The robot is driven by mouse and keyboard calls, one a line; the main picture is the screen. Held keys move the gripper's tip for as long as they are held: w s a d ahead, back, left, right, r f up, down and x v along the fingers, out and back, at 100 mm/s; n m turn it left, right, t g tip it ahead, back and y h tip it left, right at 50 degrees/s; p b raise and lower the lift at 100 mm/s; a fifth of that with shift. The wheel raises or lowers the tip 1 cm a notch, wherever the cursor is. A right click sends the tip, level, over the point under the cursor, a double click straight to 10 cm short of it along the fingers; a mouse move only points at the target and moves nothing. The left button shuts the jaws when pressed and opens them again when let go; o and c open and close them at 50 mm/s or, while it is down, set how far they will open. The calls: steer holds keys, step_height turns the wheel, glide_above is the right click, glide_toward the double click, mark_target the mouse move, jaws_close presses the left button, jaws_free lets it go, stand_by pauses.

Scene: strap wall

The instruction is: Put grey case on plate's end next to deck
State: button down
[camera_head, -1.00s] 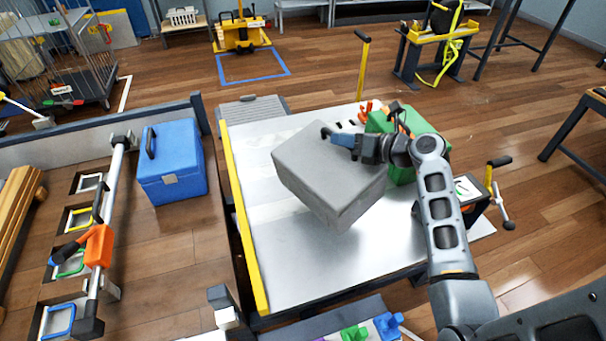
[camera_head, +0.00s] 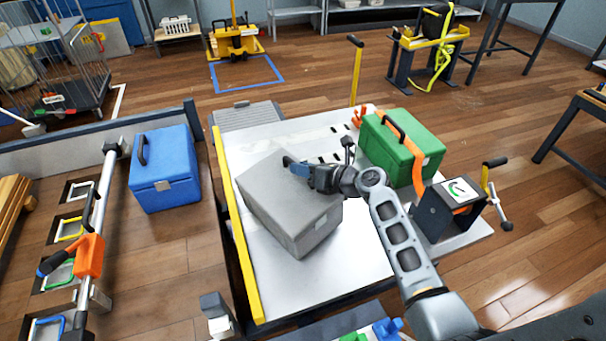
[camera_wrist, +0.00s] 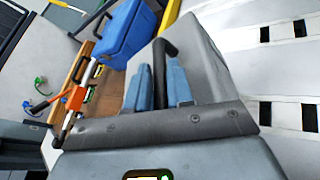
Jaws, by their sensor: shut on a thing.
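The grey case (camera_head: 286,208) is a large box with a dark handle on top. My gripper (camera_head: 293,168) is shut on that handle. In the wrist view the blue fingers (camera_wrist: 160,88) stand on both sides of the dark handle, with the grey case (camera_wrist: 207,60) beyond. The case is over the left part of the silver plate (camera_head: 335,268), near the yellow strip on the plate's left edge. I cannot tell whether its underside touches the plate. The wooden deck (camera_head: 180,260) lies left of the plate, past the yellow strip (camera_head: 238,245).
A green case (camera_head: 402,147) stands on the plate's far right, near a dark box with a printed label (camera_head: 463,188). A blue case (camera_head: 165,170) stands on the deck beside a rail with an orange handle (camera_head: 90,255). The plate's front part is clear.

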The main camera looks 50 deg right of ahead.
steer(key=shift+a+f, duration=0.15)
steer(key=shift+f, duration=0.45)
steer(key=c, duration=1.4)
jaws_free()
steer(key=shift+f, duration=0.1)
steer(key=o, duration=0.4)
steer(key=shift+s, duration=0.15)
